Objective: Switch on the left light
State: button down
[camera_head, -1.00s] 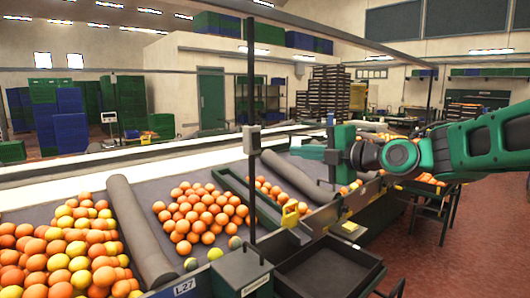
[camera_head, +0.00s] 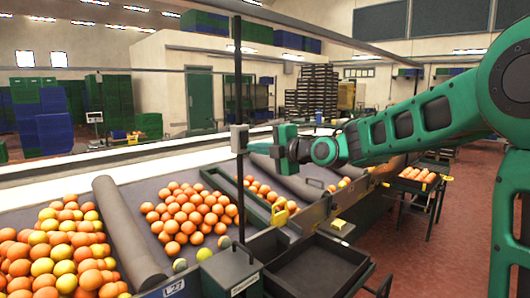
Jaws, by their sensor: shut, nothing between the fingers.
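A small grey box (camera_head: 239,138), which looks like a switch box, is fixed on a dark upright pole (camera_head: 238,80) left of centre. Its switch face and setting are too small to make out. My gripper (camera_head: 254,147) is shut and empty, pointing left, with its tips close to the right side of the box. I cannot tell whether they touch it. I cannot tell which lamp is the left light.
Below are sloping bins of oranges (camera_head: 193,212), with grey rollers (camera_head: 130,235) between them. A green control box (camera_head: 230,268) stands at the pole's foot. An empty dark tray (camera_head: 318,265) lies to its right. Red floor is open at the right.

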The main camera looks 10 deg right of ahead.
jog(key=shift+w+a, duration=0.3)
jog(key=shift+w, duration=0.15)
jog(key=shift+f, duration=0.1)
jog(key=shift+w+a, duration=0.1)
jog(key=shift+w, duration=0.05)
jog(key=s+d+f, duration=0.2)
jog(key=s+d, duration=0.6)
jog(key=s, duration=0.3)
jog(key=shift+s, duration=0.1)
